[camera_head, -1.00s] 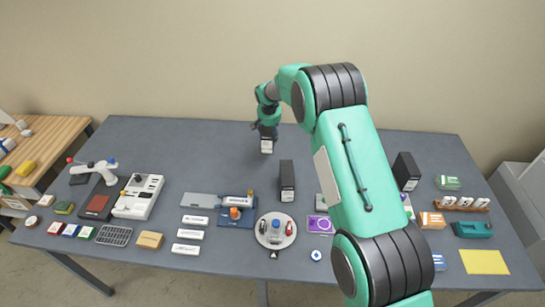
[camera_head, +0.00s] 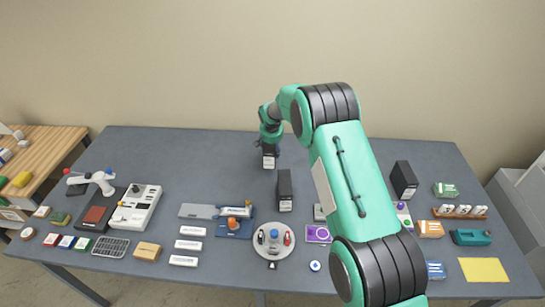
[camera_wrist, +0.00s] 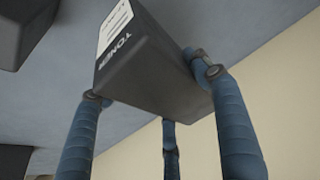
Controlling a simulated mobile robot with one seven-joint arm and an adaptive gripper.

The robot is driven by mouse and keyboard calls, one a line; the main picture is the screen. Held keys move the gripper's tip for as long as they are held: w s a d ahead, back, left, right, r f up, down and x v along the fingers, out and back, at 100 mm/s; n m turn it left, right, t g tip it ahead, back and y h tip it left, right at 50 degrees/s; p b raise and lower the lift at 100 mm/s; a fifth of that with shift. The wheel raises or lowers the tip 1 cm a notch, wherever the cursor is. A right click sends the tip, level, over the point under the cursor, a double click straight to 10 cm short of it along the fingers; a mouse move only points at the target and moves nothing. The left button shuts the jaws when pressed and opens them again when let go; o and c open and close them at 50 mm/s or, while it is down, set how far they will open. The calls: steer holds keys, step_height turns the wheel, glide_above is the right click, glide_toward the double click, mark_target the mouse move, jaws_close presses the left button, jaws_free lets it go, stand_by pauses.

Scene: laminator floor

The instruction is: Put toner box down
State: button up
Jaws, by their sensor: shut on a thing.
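The toner box (camera_wrist: 140,65) is dark with a white label and the word TONER, and fills the middle of the wrist view. My gripper (camera_head: 269,142) is shut on it, with blue-grey fingers around its sides in the wrist view. In the head view the held toner box (camera_head: 269,161) is upright, label facing the camera, over the back middle of the grey table (camera_head: 200,160). I cannot tell whether its base touches the table.
A similar black box (camera_head: 284,190) stands just in front and right; another (camera_head: 404,180) stands farther right. A round grey tray (camera_head: 262,248) and a blue device (camera_head: 234,226) lie nearer the front. The table's back left is clear.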

mark_target(272, 145)
steer(key=shift+w+f, duration=0.1)
steer(key=shift+f, duration=0.6)
steer(key=shift+f, duration=1.85)
steer(key=shift+f, duration=0.2)
steer(key=o, duration=1.6)
steer(key=shift+r, duration=0.15)
steer(key=shift+v, duration=6.05)
